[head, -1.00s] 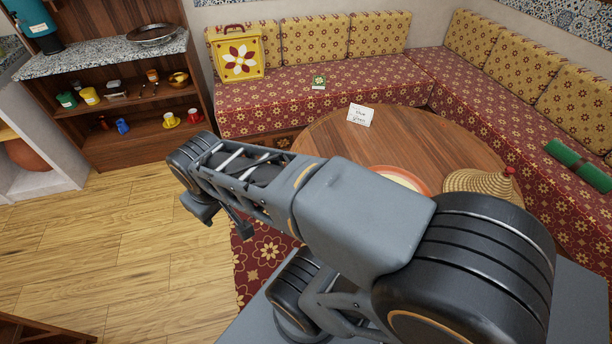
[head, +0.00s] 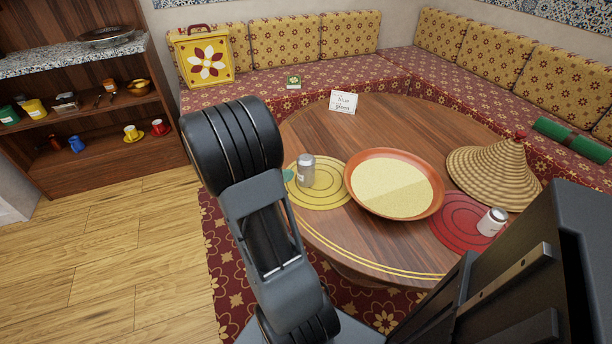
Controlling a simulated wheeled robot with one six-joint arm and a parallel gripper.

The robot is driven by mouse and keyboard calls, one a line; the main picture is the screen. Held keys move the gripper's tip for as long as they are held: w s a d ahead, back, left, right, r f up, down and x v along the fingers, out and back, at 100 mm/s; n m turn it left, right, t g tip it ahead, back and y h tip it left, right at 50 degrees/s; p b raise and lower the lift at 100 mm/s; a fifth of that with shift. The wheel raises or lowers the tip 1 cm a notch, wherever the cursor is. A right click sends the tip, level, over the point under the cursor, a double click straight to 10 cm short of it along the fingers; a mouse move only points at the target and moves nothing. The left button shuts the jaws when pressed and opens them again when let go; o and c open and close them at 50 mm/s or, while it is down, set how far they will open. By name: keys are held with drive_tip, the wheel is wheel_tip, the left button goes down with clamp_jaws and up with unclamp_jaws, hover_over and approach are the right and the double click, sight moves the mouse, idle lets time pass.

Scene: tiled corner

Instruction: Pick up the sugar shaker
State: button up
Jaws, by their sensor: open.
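Two shakers stand on the round wooden table, and I cannot tell by their looks which holds sugar. A grey metal shaker (head: 306,171) stands upright on the yellow round mat (head: 322,203). A whitish shaker with a metallic top (head: 492,222) and a small, unreadable label stands on the red round mat (head: 455,235). My gripper (head: 500,285) appears to be the dark block with metal strips close to the camera at the lower right. Its fingertips cannot be made out. It is open and clear of both shakers. My arm rises left of the table.
A wide orange-rimmed bowl of pale yellow grain (head: 352,186) sits between the mats. A woven cone lid (head: 492,172) stands behind the red mat. A card (head: 343,102) stands at the table's back. A patterned bench (head: 300,85) wraps behind. Floor (head: 110,250) is clear at left.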

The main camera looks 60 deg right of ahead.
sight(298, 165)
drive_tip(key=b+x, duration=0.2)
drive_tip(key=x, duration=0.8)
drive_tip(key=shift+s+a+f, duration=0.1)
drive_tip(key=c, duration=1)
drive_tip(key=shift+c, duration=0.5)
